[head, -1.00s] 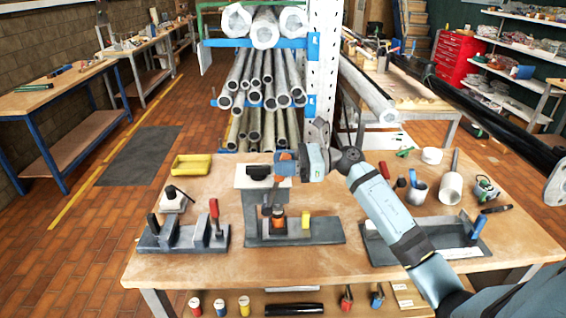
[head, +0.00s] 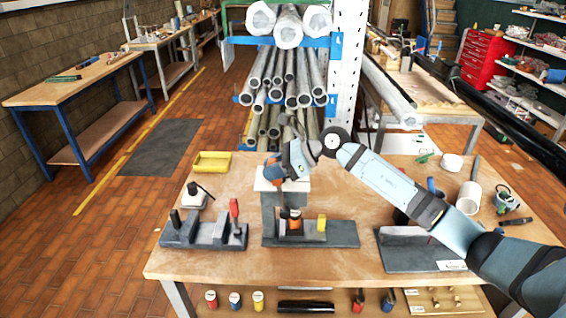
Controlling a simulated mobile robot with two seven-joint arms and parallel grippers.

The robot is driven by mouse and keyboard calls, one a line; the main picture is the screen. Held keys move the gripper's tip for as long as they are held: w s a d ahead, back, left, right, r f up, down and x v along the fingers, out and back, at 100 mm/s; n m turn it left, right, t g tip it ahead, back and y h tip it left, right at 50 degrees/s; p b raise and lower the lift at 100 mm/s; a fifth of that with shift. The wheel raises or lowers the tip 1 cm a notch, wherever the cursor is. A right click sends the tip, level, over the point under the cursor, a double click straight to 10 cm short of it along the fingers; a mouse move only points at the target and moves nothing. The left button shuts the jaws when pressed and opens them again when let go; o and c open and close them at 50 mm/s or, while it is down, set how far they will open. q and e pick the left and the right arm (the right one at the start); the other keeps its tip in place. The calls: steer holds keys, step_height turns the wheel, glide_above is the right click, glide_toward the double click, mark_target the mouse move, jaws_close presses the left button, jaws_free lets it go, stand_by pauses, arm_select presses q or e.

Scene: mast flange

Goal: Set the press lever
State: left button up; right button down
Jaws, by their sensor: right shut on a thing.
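The press stands at the middle of the wooden workbench, with a dark grey base (head: 340,234), an upright column and a pale top plate (head: 297,186). An orange-and-black cylinder (head: 294,223) sits upright in it, and a yellow block (head: 321,222) is on the base to its right. My right gripper (head: 273,175) is at the top of the press, tilted down and to the left. It is shut on the press lever, which is mostly hidden behind the fingers. My left gripper is out of view.
A dark tray (head: 400,256) is at the right under my right arm. A yellow bin (head: 212,162) lies at the back left. A pipe rack (head: 290,75) stands behind the bench.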

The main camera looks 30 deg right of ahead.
steer(key=c, duration=0.9)
jaws_free()
steer(key=shift+w+a, duration=0.1)
steer(key=shift+a, duration=0.05)
steer(key=shift+s+d+r, duration=0.1)
steer(key=shift+s+d, duration=0.15)
steer(key=shift+d, duration=0.25)
steer(key=b+v, duration=0.4)
steer(key=v, duration=0.8)
steer(key=shift+s+d+r, duration=0.15)
steer(key=shift+d+r, duration=0.1)
steer(key=shift+r, duration=0.05)
